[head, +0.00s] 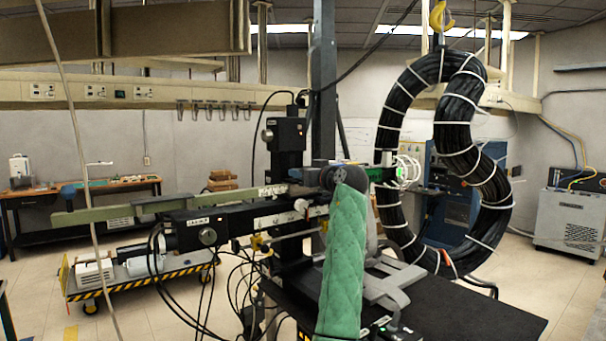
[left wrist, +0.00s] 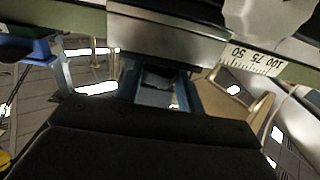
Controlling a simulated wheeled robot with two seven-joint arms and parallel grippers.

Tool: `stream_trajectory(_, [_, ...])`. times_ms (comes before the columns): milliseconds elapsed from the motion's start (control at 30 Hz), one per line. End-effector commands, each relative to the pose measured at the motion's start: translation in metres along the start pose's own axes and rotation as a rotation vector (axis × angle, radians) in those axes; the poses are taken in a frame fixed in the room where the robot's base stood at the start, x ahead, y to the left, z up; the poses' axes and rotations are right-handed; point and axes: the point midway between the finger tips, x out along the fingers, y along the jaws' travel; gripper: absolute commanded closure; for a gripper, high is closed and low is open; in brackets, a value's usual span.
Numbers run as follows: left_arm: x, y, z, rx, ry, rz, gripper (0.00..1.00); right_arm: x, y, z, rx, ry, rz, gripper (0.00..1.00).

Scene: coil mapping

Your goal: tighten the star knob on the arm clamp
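A long pale green arm (head: 115,212) runs across the left and middle of the head view, with a short scale (head: 273,191) near its right end. A small white knob (head: 301,204) sits just below that scale. In the left wrist view the same kind of scale (left wrist: 250,67) shows upside down, with a white lobed knob (left wrist: 268,15) beside it, cut off by the top edge. My left gripper (left wrist: 158,85) points at a dark metal block on the arm, left of the knob. The knob is not between its fingers. What the fingertips touch is hidden. My right gripper does not show.
A green quilted sleeve (head: 344,260) stands in front of the arm's right end. A large black coil (head: 480,170) hangs from a yellow hook (head: 441,16) at the right. A striped cart (head: 140,285) and loose cables lie at the lower left. The floor at the far right is open.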

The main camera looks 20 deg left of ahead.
Motion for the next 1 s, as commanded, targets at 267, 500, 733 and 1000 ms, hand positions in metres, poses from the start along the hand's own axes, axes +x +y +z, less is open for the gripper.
stream_trajectory(267, [0.000,0.000,0.000,0.000,0.001,0.008,0.85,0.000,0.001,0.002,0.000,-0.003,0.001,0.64])
stream_trajectory(500, [-0.001,-0.002,0.001,-0.002,0.002,0.084,0.85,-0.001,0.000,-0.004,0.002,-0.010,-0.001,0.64])
stream_trajectory(733, [0.000,-0.006,0.001,-0.005,0.002,0.242,0.85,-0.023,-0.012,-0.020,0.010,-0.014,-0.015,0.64])
stream_trajectory(1000, [0.003,-0.013,-0.001,-0.003,0.003,0.467,0.85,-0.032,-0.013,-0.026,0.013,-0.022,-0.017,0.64])
